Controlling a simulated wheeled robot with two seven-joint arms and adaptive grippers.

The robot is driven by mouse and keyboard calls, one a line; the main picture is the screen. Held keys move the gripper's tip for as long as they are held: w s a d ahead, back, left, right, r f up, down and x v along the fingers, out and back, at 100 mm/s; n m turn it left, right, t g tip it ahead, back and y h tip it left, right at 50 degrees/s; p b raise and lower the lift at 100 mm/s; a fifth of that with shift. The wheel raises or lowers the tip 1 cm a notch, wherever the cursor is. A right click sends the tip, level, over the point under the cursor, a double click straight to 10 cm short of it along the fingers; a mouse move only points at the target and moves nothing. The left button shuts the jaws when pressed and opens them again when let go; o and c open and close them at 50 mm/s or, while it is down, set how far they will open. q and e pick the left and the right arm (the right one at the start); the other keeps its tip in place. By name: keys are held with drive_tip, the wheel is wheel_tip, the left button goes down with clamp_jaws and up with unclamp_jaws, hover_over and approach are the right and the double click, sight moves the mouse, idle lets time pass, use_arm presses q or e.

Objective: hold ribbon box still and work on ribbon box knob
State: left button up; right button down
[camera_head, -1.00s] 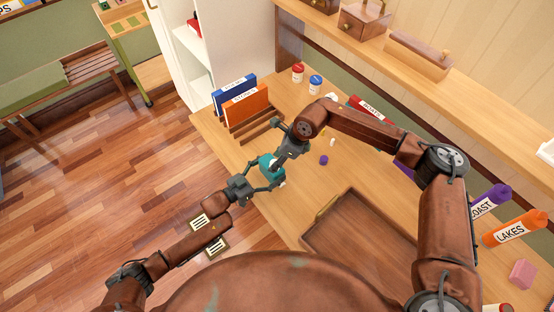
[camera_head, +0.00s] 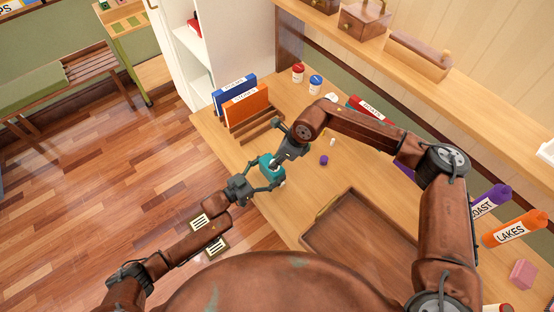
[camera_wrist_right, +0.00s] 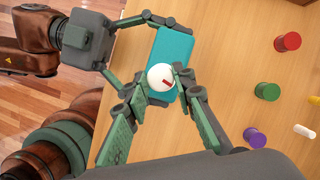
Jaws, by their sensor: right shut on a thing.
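The ribbon box is a small teal block (camera_head: 265,171) near the table's left edge, and it also shows in the right wrist view (camera_wrist_right: 178,50). Its knob (camera_wrist_right: 160,78) is a round white cap with a red mark, on the face toward the wrist camera. My right gripper (camera_head: 276,160) comes from above and is shut on the knob, with a fingertip on either side in the right wrist view (camera_wrist_right: 163,84). My left gripper (camera_head: 264,182) reaches in from the left with its fingers on two sides of the box and appears shut on it.
A wooden tray (camera_head: 318,232) lies at the near right. A rack with a blue (camera_head: 234,88) and an orange binder (camera_head: 246,106) stands behind. A purple piece (camera_head: 324,160), a red jar (camera_head: 298,72) and a blue jar (camera_head: 316,84) stand on the table (camera_head: 222,138).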

drive_tip(key=shift+w, duration=0.1)
drive_tip(key=c, duration=1.6)
unclamp_jaws()
drive_tip(key=shift+r, duration=0.1)
drive_tip(key=v, duration=1.1)
drive_tip(key=shift+d+r, duration=0.25)
drive_tip(key=shift+r, duration=0.1)
use_arm(q)
drive_tip(key=o, duration=1.4)
